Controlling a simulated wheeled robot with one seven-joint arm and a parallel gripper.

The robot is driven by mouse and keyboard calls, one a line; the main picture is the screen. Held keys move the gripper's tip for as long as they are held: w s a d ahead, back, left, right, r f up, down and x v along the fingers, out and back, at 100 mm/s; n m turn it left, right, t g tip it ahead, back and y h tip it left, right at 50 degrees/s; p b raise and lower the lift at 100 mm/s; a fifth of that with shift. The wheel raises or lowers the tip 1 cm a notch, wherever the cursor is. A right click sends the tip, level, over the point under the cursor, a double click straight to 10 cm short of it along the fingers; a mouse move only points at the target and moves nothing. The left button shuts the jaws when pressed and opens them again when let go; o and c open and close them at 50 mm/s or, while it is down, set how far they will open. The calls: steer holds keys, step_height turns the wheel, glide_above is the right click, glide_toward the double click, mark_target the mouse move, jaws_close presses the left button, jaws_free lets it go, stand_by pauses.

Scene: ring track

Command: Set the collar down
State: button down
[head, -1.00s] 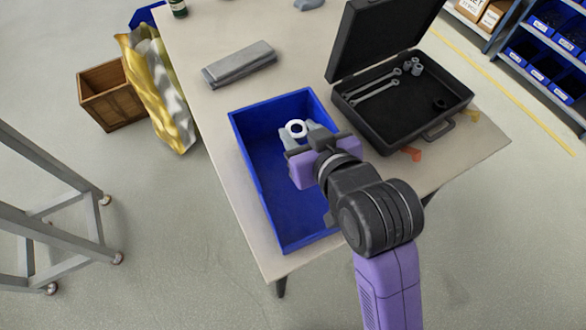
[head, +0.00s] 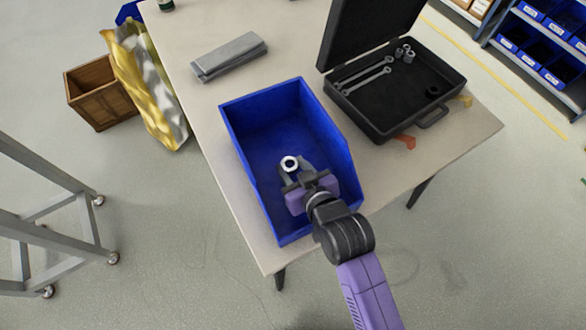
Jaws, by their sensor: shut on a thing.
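The collar (head: 289,163) is a small white-grey ring with a dark hole. My gripper (head: 291,168) is shut on it, with the grey fingers on either side of the ring. The gripper and collar are over the inside of the blue bin (head: 240,128), near its middle. The wrist blocks the view of the bin's near right part. I cannot tell whether the collar touches the bin floor.
An open black case (head: 395,98) with wrenches and sockets lies to the right of the bin. A grey block (head: 229,57) lies behind the bin. The table top (head: 290,45) is clear between them. A wooden crate (head: 97,92) stands on the floor at left.

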steer(key=shift+f, duration=0.7)
steer(key=shift+f, duration=0.15)
steer(key=c, duration=0.9)
jaws_free()
steer(key=shift+o, duration=0.2)
steer(key=v, duration=1.1)
steer(key=shift+s+d+r, duration=0.2)
steer(key=shift+s+r, duration=0.2)
